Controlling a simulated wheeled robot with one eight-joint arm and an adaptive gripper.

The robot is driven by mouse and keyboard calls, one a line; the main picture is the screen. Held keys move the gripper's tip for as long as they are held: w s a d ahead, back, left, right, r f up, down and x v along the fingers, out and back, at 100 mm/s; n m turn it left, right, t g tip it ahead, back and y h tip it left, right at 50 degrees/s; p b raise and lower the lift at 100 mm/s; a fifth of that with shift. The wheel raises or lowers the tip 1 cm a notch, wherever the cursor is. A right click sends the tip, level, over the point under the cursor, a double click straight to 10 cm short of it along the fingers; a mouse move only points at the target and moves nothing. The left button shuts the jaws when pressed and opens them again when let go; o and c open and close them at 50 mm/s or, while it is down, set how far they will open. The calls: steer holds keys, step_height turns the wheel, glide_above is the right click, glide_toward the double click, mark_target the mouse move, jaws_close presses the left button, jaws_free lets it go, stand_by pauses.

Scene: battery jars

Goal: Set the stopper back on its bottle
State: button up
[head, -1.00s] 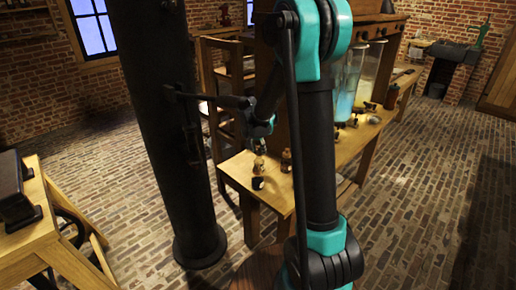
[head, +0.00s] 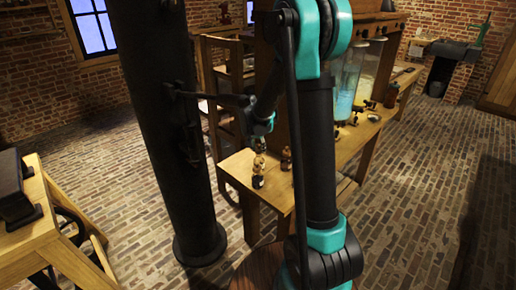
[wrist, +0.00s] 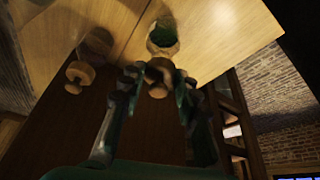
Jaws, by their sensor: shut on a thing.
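My gripper (wrist: 158,82) is shut on a small rounded tan stopper (wrist: 159,72), with one finger on each side of it. In the wrist view, a bottle (wrist: 162,36) with a pale rim and green inside stands on the wooden bench just beyond the stopper. In the head view the stopper (head: 259,163) shows small below my wrist, above the dark-looking bottle (head: 258,182) near the bench's end. I cannot tell whether stopper and bottle touch.
Another small brown bottle (head: 286,159) stands to the right on the bench (head: 236,169). A tan knobbed piece (wrist: 78,75) shows left in the wrist view. Tall glass jars (head: 347,95) stand farther back. A dark column (head: 165,130) rises left of the bench.

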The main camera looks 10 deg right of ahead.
steer(key=shift+f, duration=0.55)
steer(key=o, duration=0.5)
steer(key=shift+v, duration=5.5)
